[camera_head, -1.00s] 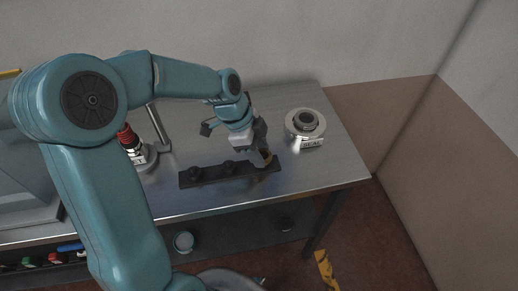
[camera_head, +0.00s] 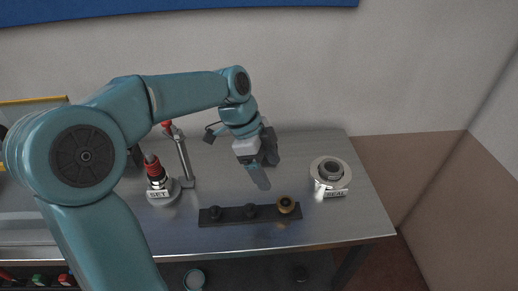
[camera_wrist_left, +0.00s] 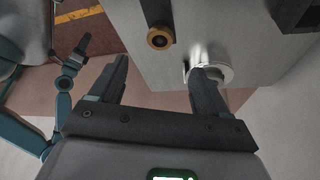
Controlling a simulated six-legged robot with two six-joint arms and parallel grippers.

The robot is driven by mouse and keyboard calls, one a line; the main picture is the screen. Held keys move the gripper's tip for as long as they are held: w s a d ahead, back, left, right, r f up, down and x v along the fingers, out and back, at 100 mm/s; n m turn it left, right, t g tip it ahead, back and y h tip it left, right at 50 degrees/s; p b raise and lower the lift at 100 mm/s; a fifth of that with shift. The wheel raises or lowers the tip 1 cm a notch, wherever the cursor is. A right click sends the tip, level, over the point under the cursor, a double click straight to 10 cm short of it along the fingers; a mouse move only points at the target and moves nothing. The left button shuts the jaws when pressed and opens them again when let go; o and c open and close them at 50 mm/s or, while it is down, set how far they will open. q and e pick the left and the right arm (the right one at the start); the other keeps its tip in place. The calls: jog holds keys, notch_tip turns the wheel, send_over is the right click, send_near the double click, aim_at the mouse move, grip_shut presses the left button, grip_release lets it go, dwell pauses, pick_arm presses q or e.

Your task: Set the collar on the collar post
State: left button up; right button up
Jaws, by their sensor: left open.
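A small brass ring with a dark centre, likely the collar (camera_head: 286,205), sits at the right end of the black rack (camera_head: 232,215). The collar also shows in the left wrist view (camera_wrist_left: 158,38). My left gripper (camera_head: 268,158) is open and empty, above the table behind the rack and apart from the collar. I cannot tell which is the post. A teal arm with a dark gripper (camera_wrist_left: 78,58), seemingly my right, shows in the left wrist view.
The rack also carries dark knobs left of the collar. A stand with a red-topped lever (camera_head: 182,155) rises beside the SET station. The metal table (camera_head: 350,220) is bare between rack and SEAL base. A wall stands behind it.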

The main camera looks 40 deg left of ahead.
pick_arm(q)
jog(key=v, duration=0.5)
jog(key=shift+a+r, duration=0.15)
jog(key=shift+r, duration=0.1)
jog(key=shift+r, duration=0.1)
